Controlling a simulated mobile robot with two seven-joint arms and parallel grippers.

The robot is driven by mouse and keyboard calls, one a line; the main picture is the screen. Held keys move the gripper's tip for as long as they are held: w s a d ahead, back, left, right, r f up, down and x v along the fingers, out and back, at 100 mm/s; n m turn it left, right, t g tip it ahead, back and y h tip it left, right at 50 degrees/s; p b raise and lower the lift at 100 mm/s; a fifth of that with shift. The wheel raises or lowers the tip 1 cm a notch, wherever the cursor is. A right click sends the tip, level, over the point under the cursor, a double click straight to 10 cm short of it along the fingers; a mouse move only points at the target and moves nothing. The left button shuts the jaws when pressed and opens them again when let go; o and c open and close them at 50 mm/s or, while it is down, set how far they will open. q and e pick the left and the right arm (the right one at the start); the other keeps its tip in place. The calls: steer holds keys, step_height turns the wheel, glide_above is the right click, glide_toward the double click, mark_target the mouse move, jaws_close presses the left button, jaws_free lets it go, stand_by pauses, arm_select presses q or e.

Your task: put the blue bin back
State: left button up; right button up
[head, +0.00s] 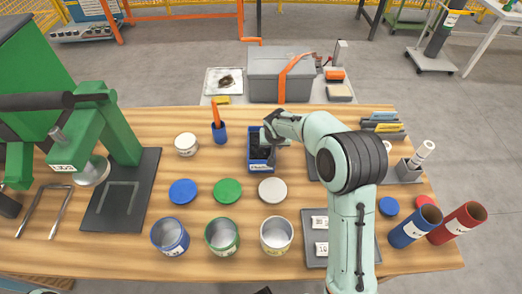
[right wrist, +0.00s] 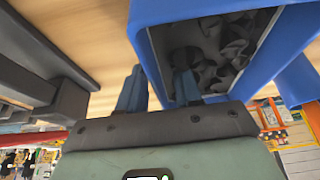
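The blue bin (head: 261,164), with dark pieces inside and a white label on its near face, is at the middle of the wooden table in the head view. In the right wrist view the bin (right wrist: 286,45) fills the upper right, its dark contents showing. My right gripper (head: 268,137) is at the bin's far right part, partly hidden by my own arm. In the wrist view its fingers (right wrist: 158,88) stand on either side of the bin's wall, one outside and one inside, and look closed on it. Whether the bin touches the table is unclear.
A blue cup with an orange-handled tool (head: 219,132) and a white jar (head: 186,144) stand left of the bin. Coloured lids (head: 227,190) and open cans (head: 222,235) are in front. A grey tray (head: 312,250) lies front right. A grey compressor box (head: 270,80) stands behind the table.

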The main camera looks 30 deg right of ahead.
steer(key=shift+f+b, duration=0.25)
steer(key=shift+b, duration=0.1)
steer(key=shift+c, duration=0.3)
jaws_close()
